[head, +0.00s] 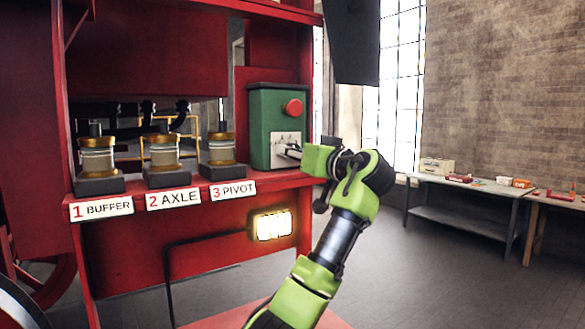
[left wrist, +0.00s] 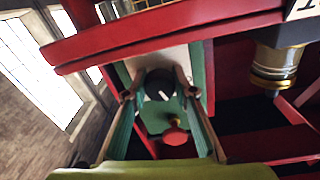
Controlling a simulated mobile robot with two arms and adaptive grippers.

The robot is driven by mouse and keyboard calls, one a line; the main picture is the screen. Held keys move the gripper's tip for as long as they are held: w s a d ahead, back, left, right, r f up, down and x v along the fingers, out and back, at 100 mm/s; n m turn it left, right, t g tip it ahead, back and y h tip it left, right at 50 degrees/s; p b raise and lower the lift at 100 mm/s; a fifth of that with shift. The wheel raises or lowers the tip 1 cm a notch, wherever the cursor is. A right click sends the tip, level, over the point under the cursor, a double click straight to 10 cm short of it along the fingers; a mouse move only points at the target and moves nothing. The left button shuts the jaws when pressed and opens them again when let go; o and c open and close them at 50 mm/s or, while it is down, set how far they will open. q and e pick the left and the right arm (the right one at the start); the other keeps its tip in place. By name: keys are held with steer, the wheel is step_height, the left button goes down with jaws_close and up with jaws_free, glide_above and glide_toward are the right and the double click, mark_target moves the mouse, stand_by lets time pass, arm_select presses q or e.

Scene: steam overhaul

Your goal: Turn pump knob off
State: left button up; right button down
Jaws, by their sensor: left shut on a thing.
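The green pump box (head: 262,128) stands at the right end of the red shelf, with a red push button (head: 293,109) and a pale dial plate (head: 286,137) below it. My left gripper (head: 292,152) reaches this plate from the right. In the left wrist view, which is turned over, the black pump knob (left wrist: 158,86) with a white mark sits between the two fingertips of my left gripper (left wrist: 160,95), which is shut on it. The red button (left wrist: 175,135) also shows there. In the head view the knob is hidden behind the gripper. My right gripper is not in view.
Several brass-and-steel cylinders (head: 164,152) stand on the red shelf (head: 194,182), left of the box, above labels for buffer, axle and pivot. A lit lamp (head: 272,225) is below. A grey workbench (head: 460,187) stands far right. The floor between is clear.

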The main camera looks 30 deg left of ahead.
arm_select(q)
steer(key=n, duration=0.1)
steer(key=n+b, duration=0.1)
steer(key=n, duration=0.1)
steer(key=shift+w+d+f+n+b, duration=0.1)
steer(key=shift+f+n+b, duration=0.05)
steer(key=shift+n+b, duration=0.15)
steer(key=shift+n+g+y+b, duration=0.3)
steer(key=shift+n+b, duration=0.05)
steer(key=shift+n, duration=1.65)
steer(key=o, duration=1.1)
steer(key=v, duration=1.2)
